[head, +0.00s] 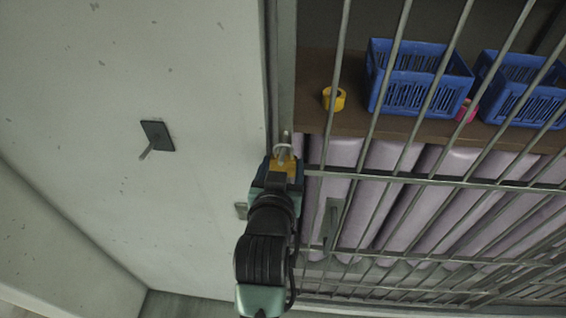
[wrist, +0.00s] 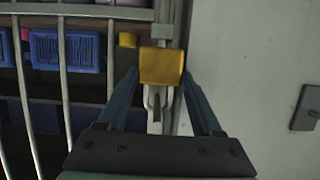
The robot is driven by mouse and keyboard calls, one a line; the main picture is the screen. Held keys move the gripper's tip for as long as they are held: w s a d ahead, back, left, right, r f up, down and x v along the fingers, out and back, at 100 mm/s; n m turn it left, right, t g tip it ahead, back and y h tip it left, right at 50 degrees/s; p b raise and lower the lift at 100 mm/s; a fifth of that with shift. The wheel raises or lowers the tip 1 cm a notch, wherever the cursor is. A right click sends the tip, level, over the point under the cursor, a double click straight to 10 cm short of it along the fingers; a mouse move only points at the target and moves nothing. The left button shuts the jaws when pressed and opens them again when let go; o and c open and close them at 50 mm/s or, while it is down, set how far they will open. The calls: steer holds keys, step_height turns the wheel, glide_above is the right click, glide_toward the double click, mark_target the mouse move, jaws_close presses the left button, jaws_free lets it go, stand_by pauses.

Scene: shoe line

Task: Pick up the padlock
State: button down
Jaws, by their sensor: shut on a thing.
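The padlock has a yellow body (head: 285,165) and a pale metal shackle, at the edge of the barred gate in the head view. In the wrist view the padlock (wrist: 161,67) is near the top middle, with its shackle below the body. My gripper (wrist: 160,78) is shut on the padlock's body, one finger on each side. In the head view my gripper (head: 279,176) reaches up to it from below and hides part of the body. The shackle is by a metal fitting on the gate post; I cannot tell whether it passes through it.
The barred gate (head: 377,100) stands right of my gripper in the head view. Behind it are blue crates (head: 418,62), a yellow ring (head: 334,99), a pink item (head: 466,110) and purple rolls (head: 385,195). A dark plate with a peg (head: 157,136) is on the pale wall at left.

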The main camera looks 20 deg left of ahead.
steer(key=shift+r, duration=0.2)
steer(key=shift+r+b, duration=0.55)
steer(key=shift+r, duration=0.05)
steer(key=s+d+p, duration=0.1)
steer(key=s+d, duration=0.1)
steer(key=s, duration=0.6)
steer(key=s+d+p, duration=0.1)
steer(key=s+d, duration=0.2)
steer(key=s, duration=0.6)
steer(key=shift+s, duration=0.15)
steer(key=shift+a, duration=0.1)
